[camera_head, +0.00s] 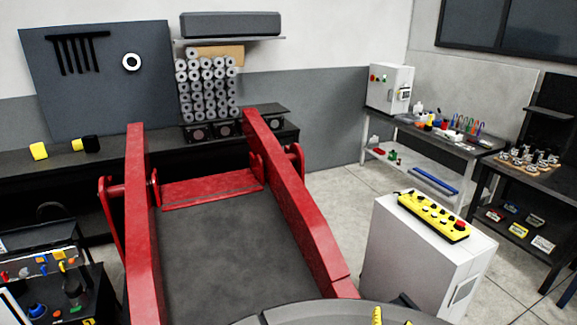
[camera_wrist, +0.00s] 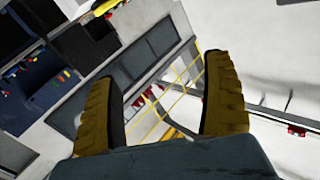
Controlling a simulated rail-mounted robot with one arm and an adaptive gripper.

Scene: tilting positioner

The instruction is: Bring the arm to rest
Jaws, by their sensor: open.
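My gripper (camera_wrist: 160,72) shows in the wrist view with its two ribbed yellow-brown fingers spread wide apart. Nothing is between the fingers, and they touch nothing that I can see. The wrist view is tilted, with walls, floor and furniture well beyond the fingertips. In the head view I cannot make out the gripper clearly; only small yellow parts show at the bottom edge. The red tilting positioner (camera_head: 212,188) fills the middle of the head view, with two long side beams around a dark, bare bed (camera_head: 225,250).
A white cabinet (camera_head: 405,265) with a yellow button pendant (camera_head: 433,217) stands right of the positioner. Workbenches (camera_head: 440,140) with small items line the right wall. A dark bench (camera_head: 60,160) runs behind. A control console (camera_head: 60,300) stands at lower left. Floor shows between cabinet and benches.

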